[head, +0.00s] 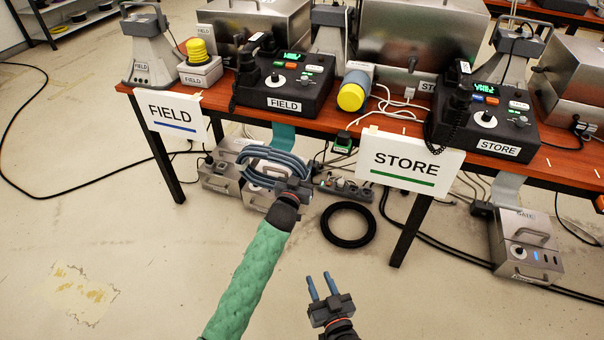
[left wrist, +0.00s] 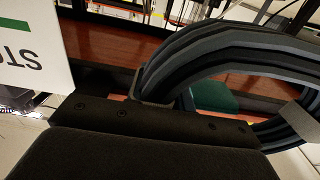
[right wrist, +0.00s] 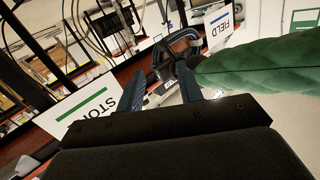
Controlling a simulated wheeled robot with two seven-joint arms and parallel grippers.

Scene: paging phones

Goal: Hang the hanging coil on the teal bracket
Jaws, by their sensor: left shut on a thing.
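The hanging coil (head: 268,165) is a bundle of blue-grey loops. My left gripper (head: 290,188) is shut on its near right side and holds it in front of the table. The coil also fills the upper right of the left wrist view (left wrist: 215,45) and shows small in the right wrist view (right wrist: 183,38). The teal bracket (head: 284,134) shows below the table's front edge, just above the coil in the head view; its lower part is hidden. A dark green patch shows through the loop in the left wrist view. My right gripper (head: 321,286) is open and empty, low in front.
The table (head: 345,133) carries phones and metal cases. FIELD (head: 176,115) and STORE (head: 410,158) signs hang at its front. Metal boxes (head: 222,170), a power strip (head: 345,188) and a black cable ring (head: 348,224) lie on the floor. Left floor is mostly clear.

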